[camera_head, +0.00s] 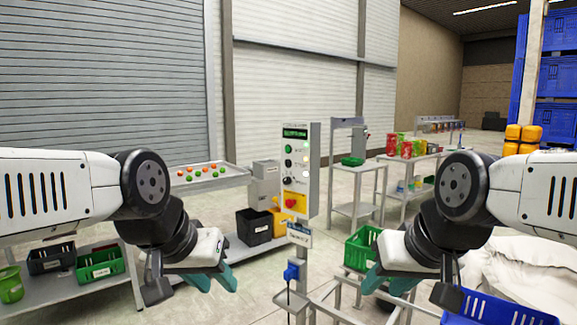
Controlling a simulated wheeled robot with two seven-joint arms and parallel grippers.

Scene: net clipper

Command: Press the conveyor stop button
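A grey control post (314,160) stands upright in the middle of the view. Its front has a small green-lit display (295,134) at the top, a green button (288,149) below it and a black knob (289,181). A red button on a yellow plate (291,202) sits low on the panel, unobstructed. My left gripper (215,283), with teal fingertips spread apart, is left of and below the panel, empty. My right gripper (388,285) is right of and below the panel; its teal fingertips also look apart, with nothing between them. Neither touches the post.
A tray of red and green balls (205,174) lies behind my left arm. Black and green bins (98,264) sit on a low shelf at left. A green crate (362,247) and a blue basket (497,308) are at right. The space directly before the panel looks clear.

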